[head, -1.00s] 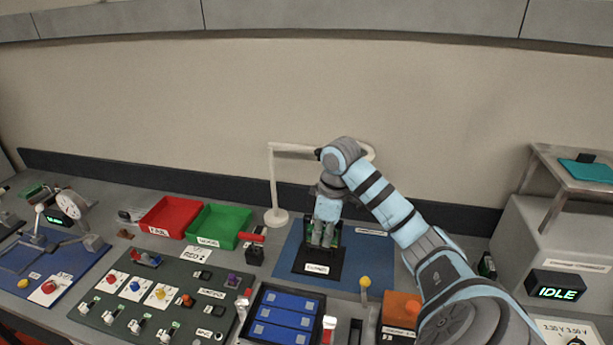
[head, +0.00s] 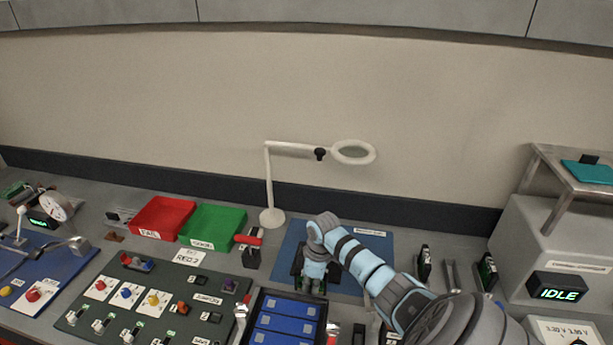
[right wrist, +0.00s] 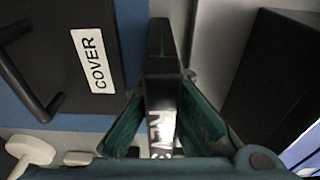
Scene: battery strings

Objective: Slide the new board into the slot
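My right gripper (head: 315,287) points down at the front of the blue mat, by a black plate. In the right wrist view its two teal fingers (right wrist: 163,100) close in on both sides of a narrow black board (right wrist: 160,65), which has a thin green line and blurred white lettering. The fingers appear to touch it. A black cover (right wrist: 62,75) with a handle and a white COVER label lies beside it on the blue mat. The slot cannot be made out, and I cannot tell whether the board's far end is in anything. My left gripper is not in view.
Black upright modules (head: 424,264) and (head: 487,271) stand right of the mat. A white magnifier lamp (head: 272,217) stands behind. A tray of blue cells (head: 286,322) is in front. Red (head: 162,217) and green (head: 212,227) bins are at left. An IDLE display (head: 557,292) is at right.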

